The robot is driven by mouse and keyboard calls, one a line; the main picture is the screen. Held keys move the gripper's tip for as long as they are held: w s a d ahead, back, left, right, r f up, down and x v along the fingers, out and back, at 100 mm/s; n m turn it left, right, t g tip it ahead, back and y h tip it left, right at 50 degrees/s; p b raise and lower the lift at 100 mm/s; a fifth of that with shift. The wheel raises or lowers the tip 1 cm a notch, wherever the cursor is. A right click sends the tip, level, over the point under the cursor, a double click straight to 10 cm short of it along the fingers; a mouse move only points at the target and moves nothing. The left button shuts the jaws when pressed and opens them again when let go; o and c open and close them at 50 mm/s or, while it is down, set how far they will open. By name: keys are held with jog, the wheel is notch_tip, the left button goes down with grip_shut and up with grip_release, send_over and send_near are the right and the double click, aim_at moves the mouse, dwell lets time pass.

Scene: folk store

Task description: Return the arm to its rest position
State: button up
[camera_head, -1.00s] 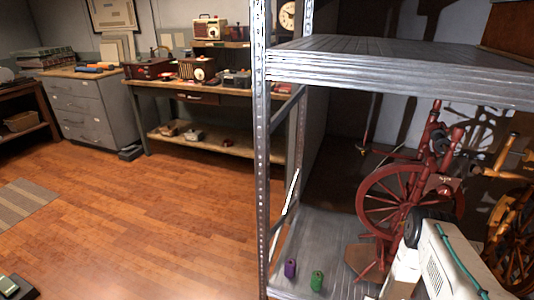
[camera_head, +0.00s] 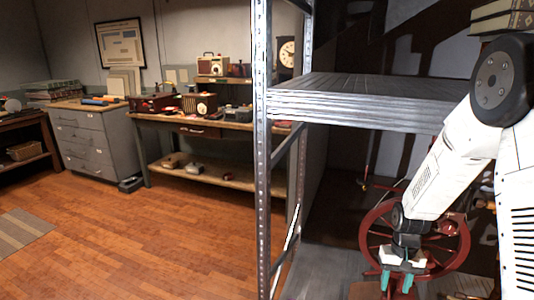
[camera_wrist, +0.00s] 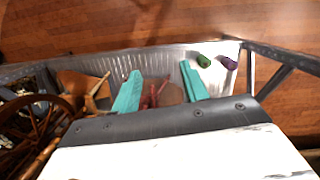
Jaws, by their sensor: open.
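My gripper (camera_head: 397,282) hangs at the end of my white arm in the lower right of the head view, pointing down. Its two teal fingers are apart with nothing held between them. In the wrist view my gripper (camera_wrist: 160,90) also shows open, over the metal shelf (camera_wrist: 160,62). The red spinning wheel (camera_head: 374,228) stands behind my gripper in the head view and is partly hidden by my arm. A green spool (camera_wrist: 203,61) and a purple spool (camera_wrist: 228,63) are on the shelf, right of the fingers in the wrist view.
A grey rack post (camera_head: 263,150) and an upper shelf board (camera_head: 360,108) stand left of and beside my arm. Books (camera_head: 505,15) are at the top right. A workbench (camera_head: 215,122) and drawer cabinet (camera_head: 85,138) are at the back left.

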jog(key=s+a+r+n+t, duration=0.1)
jog(key=s+a+r, duration=0.2)
jog(key=s+r, duration=0.5)
jog(key=s+a+r+t, duration=0.1)
jog(key=s+a+r, duration=0.2)
jog(key=s+r, duration=0.6)
jog(key=s+a+r+n+t, duration=0.1)
jog(key=s+a+r, duration=0.2)
jog(key=s+r, duration=0.6)
jog(key=shift+a+r+n, duration=0.3)
jog(key=shift+r, duration=1.65)
jog(key=shift+s, duration=0.1)
